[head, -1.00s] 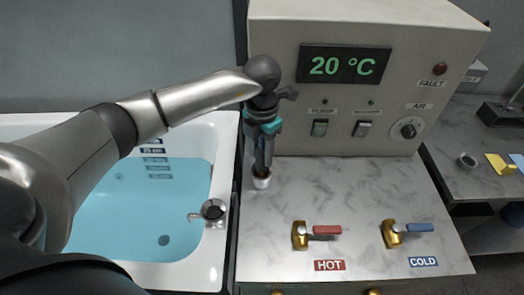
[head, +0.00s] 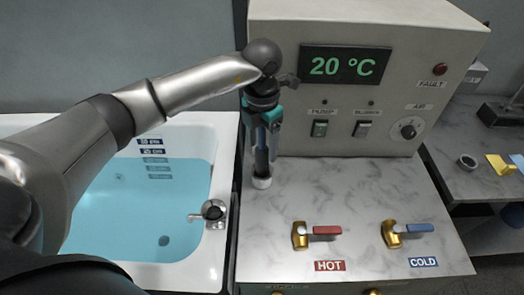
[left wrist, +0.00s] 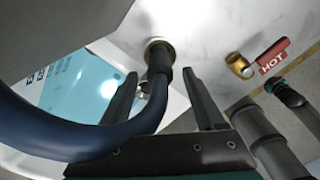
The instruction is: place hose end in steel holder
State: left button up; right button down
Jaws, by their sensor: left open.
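My left gripper (head: 263,140) points down over the left edge of the marble counter. It is open, with its two fingers (left wrist: 163,90) apart on either side of the hose end. The dark blue hose (left wrist: 85,140) curves in from the left in the left wrist view, and its dark end (left wrist: 160,62) points into the round steel holder (left wrist: 158,43). The holder also shows as a small pale cup (head: 262,182) on the counter. The hose end looks seated in it; its depth is hidden.
The bathtub (head: 225,150) with blue water lies left of the counter. A control box (head: 275,40) reading 20 °C stands behind. The hot (head: 300,235) and cold (head: 391,234) valves are at the front. The counter's middle is clear.

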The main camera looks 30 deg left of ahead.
pick_arm(q)
notch_tip(320, 180, up, 9)
jog(key=shift+s+f, duration=0.1)
dwell(0.7)
